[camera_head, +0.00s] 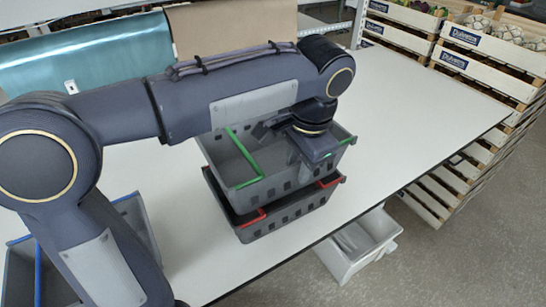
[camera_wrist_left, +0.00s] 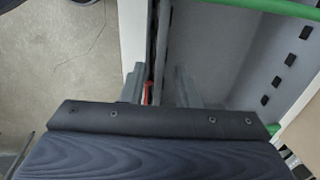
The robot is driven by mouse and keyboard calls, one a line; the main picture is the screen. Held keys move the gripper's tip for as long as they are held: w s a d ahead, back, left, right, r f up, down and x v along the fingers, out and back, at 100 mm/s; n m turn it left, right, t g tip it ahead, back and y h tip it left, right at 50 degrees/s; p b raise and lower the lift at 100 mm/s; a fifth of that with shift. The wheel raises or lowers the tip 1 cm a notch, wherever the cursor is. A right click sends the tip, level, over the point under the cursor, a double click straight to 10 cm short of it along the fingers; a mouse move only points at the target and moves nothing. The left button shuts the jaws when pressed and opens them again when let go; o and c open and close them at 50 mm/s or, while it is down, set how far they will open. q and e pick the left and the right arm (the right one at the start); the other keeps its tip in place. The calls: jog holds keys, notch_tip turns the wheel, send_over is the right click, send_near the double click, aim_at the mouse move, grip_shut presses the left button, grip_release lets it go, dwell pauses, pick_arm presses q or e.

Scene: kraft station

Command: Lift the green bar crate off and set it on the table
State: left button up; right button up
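The grey green bar crate (camera_head: 262,190) sits stacked on the grey red bar crate (camera_head: 290,215) on the white table. Its two green bars show in the head view, and its inside (camera_wrist_left: 225,50) shows in the left wrist view. My left gripper (camera_head: 303,168) points down at the crate's near side wall. In the left wrist view the gripper's fingers (camera_wrist_left: 160,88) are spread apart, one on each side of the wall's rim. The gripper looks open, and contact with the wall cannot be made out. My right gripper is not in view.
A grey crate with blue bars (camera_head: 134,215) stands at the lower left, partly behind my left arm. The white table (camera_head: 400,110) is clear to the right of the stack. A white bin (camera_head: 358,250) stands on the floor below the table edge. Wooden crates (camera_head: 480,60) stand at the right.

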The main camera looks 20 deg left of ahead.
aim_at(296, 177)
pick_arm(q)
jog(key=f, duration=0.3)
jog(key=shift+w+a+f, duration=0.2)
grip_shut()
dwell(1.3)
